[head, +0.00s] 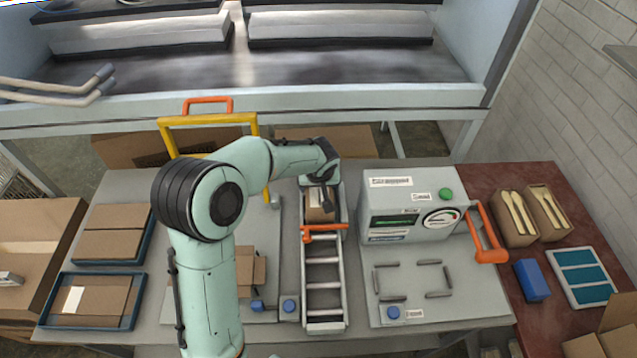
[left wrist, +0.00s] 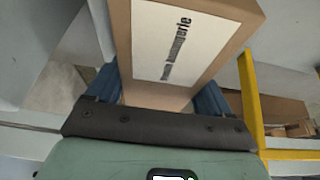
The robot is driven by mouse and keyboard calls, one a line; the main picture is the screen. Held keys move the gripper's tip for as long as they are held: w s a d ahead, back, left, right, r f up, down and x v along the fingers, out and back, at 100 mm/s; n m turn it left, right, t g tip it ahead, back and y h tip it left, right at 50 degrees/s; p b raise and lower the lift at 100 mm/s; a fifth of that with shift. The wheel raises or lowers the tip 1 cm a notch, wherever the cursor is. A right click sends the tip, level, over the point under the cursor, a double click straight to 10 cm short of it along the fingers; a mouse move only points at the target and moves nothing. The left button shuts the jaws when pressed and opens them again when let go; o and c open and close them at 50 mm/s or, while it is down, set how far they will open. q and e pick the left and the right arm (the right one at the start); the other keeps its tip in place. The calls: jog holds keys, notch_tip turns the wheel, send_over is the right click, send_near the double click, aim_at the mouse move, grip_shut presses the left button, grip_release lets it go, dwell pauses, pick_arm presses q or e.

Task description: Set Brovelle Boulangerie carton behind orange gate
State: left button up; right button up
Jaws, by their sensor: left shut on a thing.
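The Brovelle Boulangerie carton (head: 316,214) is a brown box with a white printed label. In the left wrist view the carton (left wrist: 158,96) sits between the two blue fingers of my left gripper (left wrist: 157,88). In the head view my left gripper (head: 322,192) holds it over the far end of the roller track, just beyond the orange gate (head: 324,231). The gate crosses the track below the carton in the picture. My gripper partly hides the carton, and I cannot tell whether it touches the rollers. My right gripper is out of view.
The roller track (head: 323,285) is empty on the near side of the gate. A press machine (head: 410,205) with an orange handle (head: 485,235) stands to the right. Blue trays (head: 97,327) of flat cartons lie left. A yellow frame (head: 205,120) stands behind my arm.

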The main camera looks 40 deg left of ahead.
pick_arm(q)
jog(key=shift+f, duration=0.2)
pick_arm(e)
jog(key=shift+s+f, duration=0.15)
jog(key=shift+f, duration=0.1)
